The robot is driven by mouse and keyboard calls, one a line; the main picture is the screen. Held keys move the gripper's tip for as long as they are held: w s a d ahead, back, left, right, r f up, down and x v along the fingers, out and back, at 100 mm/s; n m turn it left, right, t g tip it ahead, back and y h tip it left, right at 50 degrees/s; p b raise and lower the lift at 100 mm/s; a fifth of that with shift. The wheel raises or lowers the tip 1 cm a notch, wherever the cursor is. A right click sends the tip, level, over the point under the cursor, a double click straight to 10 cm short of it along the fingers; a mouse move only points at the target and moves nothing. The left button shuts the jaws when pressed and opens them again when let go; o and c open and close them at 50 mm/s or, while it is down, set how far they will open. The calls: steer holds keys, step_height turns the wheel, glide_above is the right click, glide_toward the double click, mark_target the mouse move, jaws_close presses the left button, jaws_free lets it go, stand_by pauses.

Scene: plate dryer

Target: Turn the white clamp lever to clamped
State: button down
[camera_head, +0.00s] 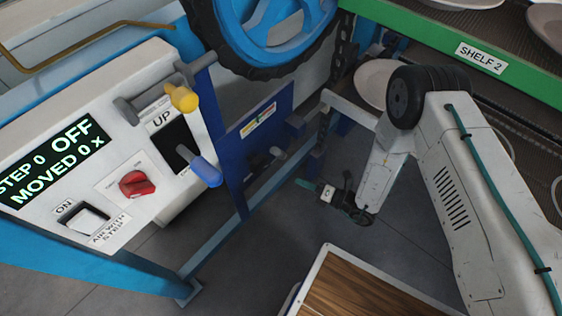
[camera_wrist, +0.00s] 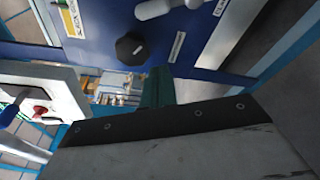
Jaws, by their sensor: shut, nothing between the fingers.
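A pale, whitish lever (camera_wrist: 160,8) shows at the top edge of the wrist view, on a dark blue panel (camera_wrist: 95,45). It is partly cut off, so I cannot tell its setting. In the head view, small pale parts (camera_head: 277,152) show on the blue panel; I cannot tell if one is the clamp lever. My gripper (camera_head: 306,184) is right of and below that panel, apart from it. In the wrist view its dark green fingers (camera_wrist: 157,88) are together and empty, below the lever and not touching it.
A black knob (camera_wrist: 130,48) sits below the lever. The control box with a red knob (camera_head: 137,184) and blue-tipped lever (camera_head: 206,172) is at left. A blue wheel (camera_head: 270,25) stands above the panel. A wood-topped surface (camera_head: 350,288) is below my gripper; green-edged shelves (camera_head: 425,40) are at right.

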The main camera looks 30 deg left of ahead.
mark_target(277, 152)
steer(key=w+a, duration=0.3)
steer(key=a, duration=0.8)
steer(key=shift+r, duration=0.35)
steer(key=shift+d, duration=0.1)
